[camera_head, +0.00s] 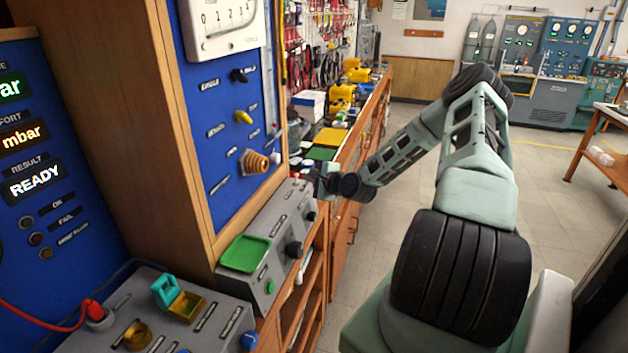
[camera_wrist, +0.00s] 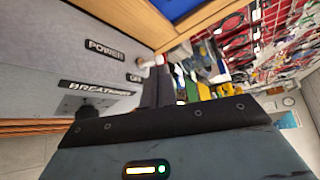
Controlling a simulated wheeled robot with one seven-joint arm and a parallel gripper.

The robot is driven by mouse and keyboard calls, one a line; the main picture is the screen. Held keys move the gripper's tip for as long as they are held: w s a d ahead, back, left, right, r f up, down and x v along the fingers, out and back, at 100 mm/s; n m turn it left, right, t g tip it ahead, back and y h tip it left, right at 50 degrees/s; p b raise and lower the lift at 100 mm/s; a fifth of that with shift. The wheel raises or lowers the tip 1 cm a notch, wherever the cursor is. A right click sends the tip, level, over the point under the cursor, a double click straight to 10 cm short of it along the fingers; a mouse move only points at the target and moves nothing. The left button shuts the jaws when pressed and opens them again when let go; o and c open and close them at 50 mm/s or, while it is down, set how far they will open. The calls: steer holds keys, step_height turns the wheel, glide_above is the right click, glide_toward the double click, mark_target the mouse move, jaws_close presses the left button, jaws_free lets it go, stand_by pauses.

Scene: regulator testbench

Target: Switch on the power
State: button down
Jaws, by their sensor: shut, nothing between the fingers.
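A small pale switch knob (camera_wrist: 147,62) sits beside these labels, right at the tips of my gripper (camera_wrist: 157,80). The dark fingers are shut with nothing between them; I cannot tell whether they touch the knob. In the head view my gripper (camera_head: 322,180) is at the far end of the grey sloped console (camera_head: 288,225), beside the cabinet.
A black knob (camera_wrist: 86,110) stands by another label under the power area. A green tray (camera_head: 245,253) lies on the console's near end. The tall blue panel (camera_head: 225,120) rises to the left. Tools crowd the bench beyond; the floor (camera_head: 385,215) at right is clear.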

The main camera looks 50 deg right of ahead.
steer(key=d+r+b+v, duration=0.1)
steer(key=b+v, duration=0.2)
steer(key=v, duration=0.7)
steer(key=shift+r, duration=0.15)
stand_by(0.4)
